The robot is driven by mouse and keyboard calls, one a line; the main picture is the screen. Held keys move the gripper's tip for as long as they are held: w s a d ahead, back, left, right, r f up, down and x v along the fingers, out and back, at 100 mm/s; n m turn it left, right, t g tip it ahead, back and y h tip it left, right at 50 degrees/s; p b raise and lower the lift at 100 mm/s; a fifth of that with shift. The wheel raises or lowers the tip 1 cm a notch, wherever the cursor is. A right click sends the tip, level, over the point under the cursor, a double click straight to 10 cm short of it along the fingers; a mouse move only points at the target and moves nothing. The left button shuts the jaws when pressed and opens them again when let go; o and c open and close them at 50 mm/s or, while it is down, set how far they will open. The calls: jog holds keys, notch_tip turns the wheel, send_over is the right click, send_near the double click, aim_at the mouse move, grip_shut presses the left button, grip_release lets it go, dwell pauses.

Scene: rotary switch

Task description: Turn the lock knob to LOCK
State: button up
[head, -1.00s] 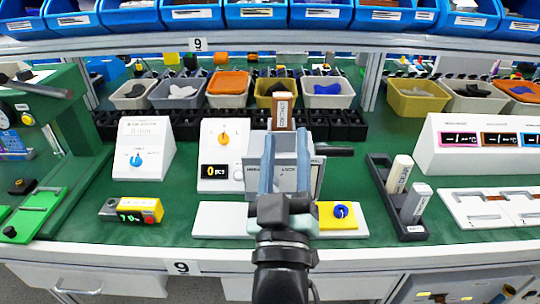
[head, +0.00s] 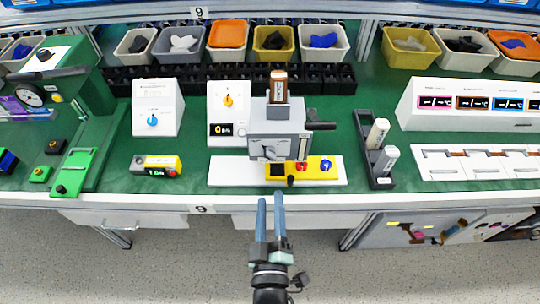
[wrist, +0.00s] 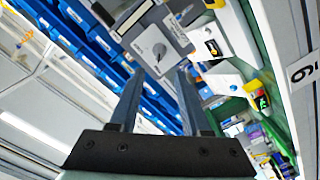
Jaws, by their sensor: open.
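A grey box-shaped unit (head: 280,120) stands at the middle of the bench, with a side handle at its right. In the wrist view a pale panel (wrist: 143,35) on a grey housing bears a round knob (wrist: 159,49) with a dark pointer; its lettering is too small to read, so I cannot tell its setting or confirm it is the lock knob. My gripper (head: 271,200) is open and empty in front of the bench's front edge, apart from the unit. In the wrist view my gripper's two fingers (wrist: 158,75) are spread below the knob, not touching it.
A yellow panel (head: 312,177) with red and blue knobs sits on a white base (head: 230,170). Left are an orange-knob device (head: 229,120) and a blue-knob device (head: 155,108). A dark rack (head: 368,145) stands right. Bins line the back.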

aim_at(270, 159)
jog(key=w, duration=1.1)
jog(key=shift+w, duration=0.2)
grip_shut()
